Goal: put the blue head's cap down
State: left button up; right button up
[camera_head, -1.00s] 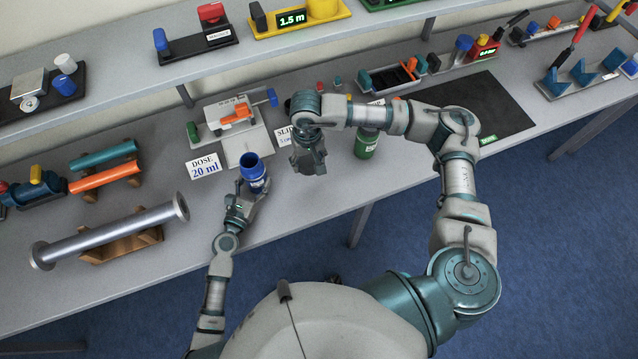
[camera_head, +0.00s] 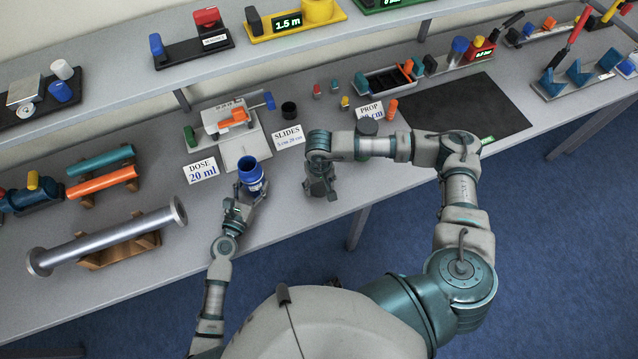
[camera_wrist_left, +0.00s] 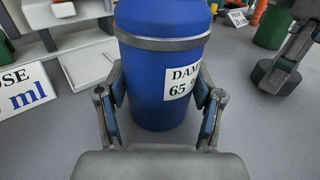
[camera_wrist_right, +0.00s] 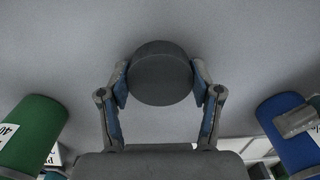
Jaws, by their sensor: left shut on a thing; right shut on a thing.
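The blue head (camera_head: 251,181) stands upright with its mouth up at the table's front, and fills the left wrist view (camera_wrist_left: 163,60), with a grey band and a white label. My left gripper (camera_head: 240,206) is shut on it, one finger at each side. The cap, a dark round disc (camera_wrist_right: 163,73), sits between the fingertips of my right gripper (camera_wrist_right: 161,80), which is shut on it. In the left wrist view the cap (camera_wrist_left: 276,78) is low, close to the table top; I cannot tell if it touches. In the head view my right gripper (camera_head: 320,190) hides it.
A green container (camera_wrist_right: 33,137) stands on the other side of my right gripper. The DOSE sign (camera_head: 201,170) stands left of the blue head. The table front right of my right gripper looks bare.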

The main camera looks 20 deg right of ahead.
aim_at(319, 185)
jog(key=o, duration=1.3)
pick_arm(q)
jog(key=shift+a, duration=0.2)
pick_arm(e)
jog(key=shift+a, duration=0.2)
pick_arm(q)
jog(key=shift+a, duration=0.1)
pick_arm(e)
jog(key=shift+a+r, duration=0.1)
jog(key=shift+r, duration=0.05)
notch_tip(319, 185, up, 12)
jog(key=shift+f, duration=0.1)
pick_arm(q)
jog(key=o, duration=1.4)
jog(key=shift+c, duration=0.2)
jog(key=shift+d, duration=0.2)
pick_arm(e)
jog(key=shift+d, duration=0.2)
